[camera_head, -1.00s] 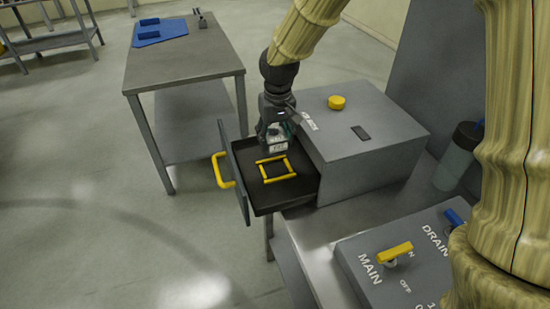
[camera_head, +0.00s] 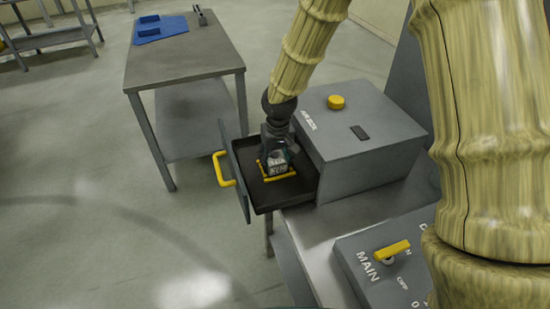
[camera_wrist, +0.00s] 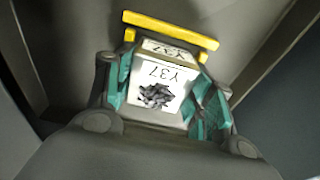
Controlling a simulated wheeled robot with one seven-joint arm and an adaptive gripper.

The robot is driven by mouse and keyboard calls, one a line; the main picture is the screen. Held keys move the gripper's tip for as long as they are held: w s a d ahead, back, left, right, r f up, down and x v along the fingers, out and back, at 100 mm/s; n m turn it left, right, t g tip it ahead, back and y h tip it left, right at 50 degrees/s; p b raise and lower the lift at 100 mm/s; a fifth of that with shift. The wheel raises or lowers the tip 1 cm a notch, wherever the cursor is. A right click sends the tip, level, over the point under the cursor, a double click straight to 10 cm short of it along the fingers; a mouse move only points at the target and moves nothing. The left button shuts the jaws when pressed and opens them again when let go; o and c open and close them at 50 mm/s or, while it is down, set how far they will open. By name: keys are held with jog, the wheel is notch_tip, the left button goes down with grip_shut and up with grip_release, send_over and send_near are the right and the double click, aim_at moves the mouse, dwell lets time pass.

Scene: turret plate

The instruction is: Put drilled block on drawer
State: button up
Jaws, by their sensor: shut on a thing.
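My gripper (camera_head: 276,160) points down into the open drawer (camera_head: 295,191) and is shut on the drilled block (camera_head: 277,168). In the wrist view the block (camera_wrist: 165,76) is a pale piece marked Y37, with a dark, rough patch on its face, between the teal finger pads. The block is at the yellow square frame (camera_head: 265,178) on the drawer's dark floor and hides much of it. A yellow bar of the frame (camera_wrist: 170,30) shows beyond the block. I cannot tell whether the block touches the drawer floor.
The drawer's yellow handle (camera_head: 221,170) is at its left. The grey cabinet (camera_head: 370,150) with a yellow knob (camera_head: 336,102) stands right of the gripper. A panel with a yellow lever (camera_head: 392,250) is at lower right. A side table (camera_head: 185,62) stands behind left.

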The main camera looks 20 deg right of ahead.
aim_at(277, 161)
jog(key=o, duration=1.3)
jog(key=shift+s+r+b, duration=0.25)
jog(key=shift+r+b, duration=0.1)
jog(key=shift+r, duration=1.65)
jog(key=shift+s+r+b, duration=0.3)
jog(key=shift+r, duration=1.75)
jog(key=shift+s+r+b, duration=0.25)
jog(key=shift+r+b, duration=0.1)
jog(key=shift+r, duration=1.65)
